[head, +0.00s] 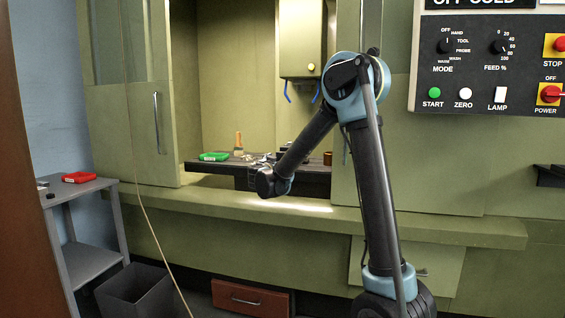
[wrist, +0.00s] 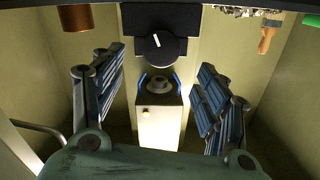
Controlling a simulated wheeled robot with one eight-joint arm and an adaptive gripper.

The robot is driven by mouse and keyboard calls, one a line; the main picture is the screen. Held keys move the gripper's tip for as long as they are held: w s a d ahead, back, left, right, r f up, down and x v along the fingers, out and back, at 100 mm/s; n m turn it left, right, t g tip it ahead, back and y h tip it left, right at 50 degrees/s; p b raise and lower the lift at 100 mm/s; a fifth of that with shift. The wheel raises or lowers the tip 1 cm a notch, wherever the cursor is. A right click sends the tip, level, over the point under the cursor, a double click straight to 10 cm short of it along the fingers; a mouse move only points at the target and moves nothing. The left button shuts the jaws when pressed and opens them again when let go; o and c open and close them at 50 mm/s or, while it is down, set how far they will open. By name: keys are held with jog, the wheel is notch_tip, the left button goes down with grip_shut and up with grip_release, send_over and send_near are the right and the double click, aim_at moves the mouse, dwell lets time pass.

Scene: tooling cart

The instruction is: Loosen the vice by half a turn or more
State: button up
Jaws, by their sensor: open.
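In the wrist view, which looks upside down, the vice (wrist: 140,17) is a dark block on the machine table. Its round dark knob (wrist: 158,52) faces me, with a white line pointing nearly straight up in the picture. My gripper (wrist: 160,80) is open, with one blue-grey finger on each side of the picture. The knob lies between and just beyond the fingertips, apparently untouched. In the head view my gripper (head: 260,172) is at the table's front edge, small and partly hidden by my wrist. My arm covers most of the vice there.
The spindle housing (head: 303,62) with blue nozzles hangs above. A control panel (head: 480,65) is at right.

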jog(key=w+d, duration=0.1)
jog(key=w, duration=0.6)
jog(key=shift+w+d, duration=0.25)
jog(key=shift+w, duration=0.05)
jog(key=shift+c, duration=0.4)
jog(key=c, duration=1)
